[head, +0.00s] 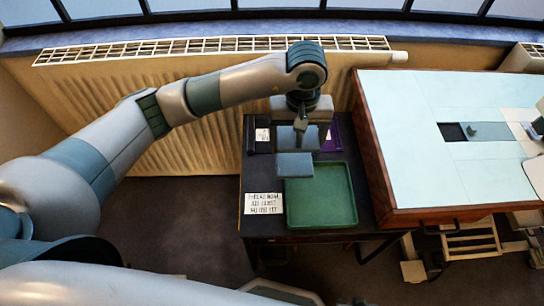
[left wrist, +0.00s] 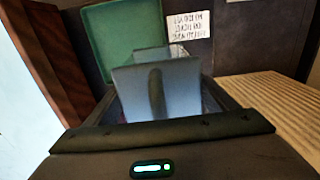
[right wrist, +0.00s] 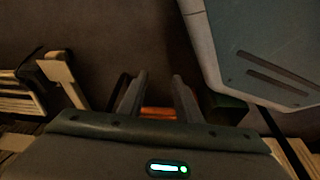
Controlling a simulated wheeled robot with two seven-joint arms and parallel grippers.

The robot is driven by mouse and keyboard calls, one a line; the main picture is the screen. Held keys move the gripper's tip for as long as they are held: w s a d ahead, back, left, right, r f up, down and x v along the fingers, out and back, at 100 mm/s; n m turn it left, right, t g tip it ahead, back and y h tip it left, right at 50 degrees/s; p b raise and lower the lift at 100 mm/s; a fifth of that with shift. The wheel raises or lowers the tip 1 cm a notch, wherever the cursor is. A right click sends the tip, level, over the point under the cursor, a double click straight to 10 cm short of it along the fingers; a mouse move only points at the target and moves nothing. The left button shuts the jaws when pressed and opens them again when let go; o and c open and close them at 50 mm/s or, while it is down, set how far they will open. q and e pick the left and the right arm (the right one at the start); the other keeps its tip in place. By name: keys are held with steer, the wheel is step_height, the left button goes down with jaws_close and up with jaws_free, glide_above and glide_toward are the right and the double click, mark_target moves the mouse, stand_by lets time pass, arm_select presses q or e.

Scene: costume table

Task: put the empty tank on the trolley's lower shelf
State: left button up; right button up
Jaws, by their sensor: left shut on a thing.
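My left gripper (head: 298,125) is above the back part of a small dark stand (head: 258,228). It is shut on a blue-grey box (head: 295,165), which looks like the tank. In the left wrist view the box (left wrist: 130,88) fills the jaws and shows a dark upright slot. I cannot tell whether its underside touches anything. My right gripper (right wrist: 160,90) is open and empty over the dark floor. It is not clearly seen in the head view. I cannot tell for sure whether the dark stand is the trolley; its lower part is mostly hidden.
A green tray (head: 338,219) and a printed white card (head: 263,204) lie on the stand. A wooden table with a pale blue top (head: 410,105) stands close on the right. A ribbed radiator (head: 190,140) is behind. Pale frames (head: 470,240) stand below the table.

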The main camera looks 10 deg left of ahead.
arm_select(q)
steer(key=a+f+p, duration=0.2)
steer(key=a+f, duration=0.4)
steer(key=a, duration=0.4)
steer(key=shift+w, duration=0.2)
arm_select(e)
steer(key=w+a+t, duration=0.1)
steer(key=w+a+r, duration=0.1)
steer(key=shift+w+a+r+t+y, duration=0.1)
steer(key=shift+w+a+t+y, duration=0.05)
steer(key=shift+a+t+y, duration=0.2)
arm_select(q)
steer(key=shift+a, duration=0.1)
step_height(320, 180, down, 4)
steer(key=shift+p, duration=0.65)
arm_select(e)
steer(key=shift+w+a+r+t, duration=0.4)
steer(key=shift+a+t, duration=0.05)
steer(key=shift+a, duration=0.1)
arm_select(q)
steer(key=shift+f, duration=0.15)
arm_select(e)
steer(key=shift+d+f, duration=0.1)
steer(key=shift+f, duration=0.05)
arm_select(q)
steer(key=o, duration=1.2)
